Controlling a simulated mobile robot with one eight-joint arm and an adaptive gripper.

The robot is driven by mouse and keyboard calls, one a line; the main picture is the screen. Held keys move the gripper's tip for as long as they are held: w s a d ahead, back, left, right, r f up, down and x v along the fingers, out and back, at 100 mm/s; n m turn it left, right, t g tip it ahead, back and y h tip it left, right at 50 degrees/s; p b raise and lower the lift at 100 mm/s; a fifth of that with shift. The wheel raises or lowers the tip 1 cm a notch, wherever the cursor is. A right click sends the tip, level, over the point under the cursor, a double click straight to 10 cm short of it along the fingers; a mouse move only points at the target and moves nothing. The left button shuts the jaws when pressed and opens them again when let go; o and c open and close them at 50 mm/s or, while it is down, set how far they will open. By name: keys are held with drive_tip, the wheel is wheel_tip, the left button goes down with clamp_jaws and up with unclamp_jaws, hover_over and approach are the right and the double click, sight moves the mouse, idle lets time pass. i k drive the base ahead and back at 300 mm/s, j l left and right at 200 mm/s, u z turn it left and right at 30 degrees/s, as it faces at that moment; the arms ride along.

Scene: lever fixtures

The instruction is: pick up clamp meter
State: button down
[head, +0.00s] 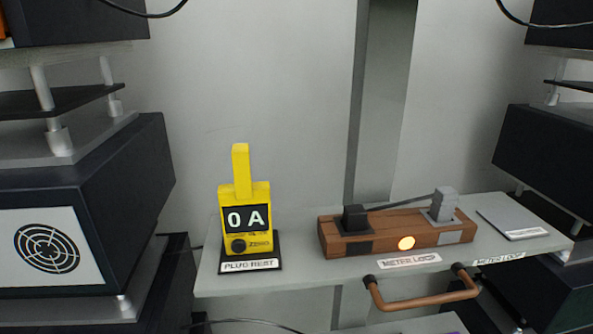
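The yellow clamp meter (233,191) stands upright in the head view, left of centre. Its dark face reads "0 A", and a dark round knob sits below with "ZERO" beside it. It stands on a black base (275,243) labelled "PLUG REST", at the left end of the grey shelf (300,277). My gripper is not in view.
A brown wooden block (390,235) with black and grey terminals and a lit orange lamp stands to the right, labelled "METER LOOP". Dark equipment boxes (125,165) flank both sides. Space above the meter is clear.

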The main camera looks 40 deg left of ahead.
sight(246, 205)
drive_tip(key=k+l+u, duration=0.15)
drive_tip(key=u, duration=1.85)
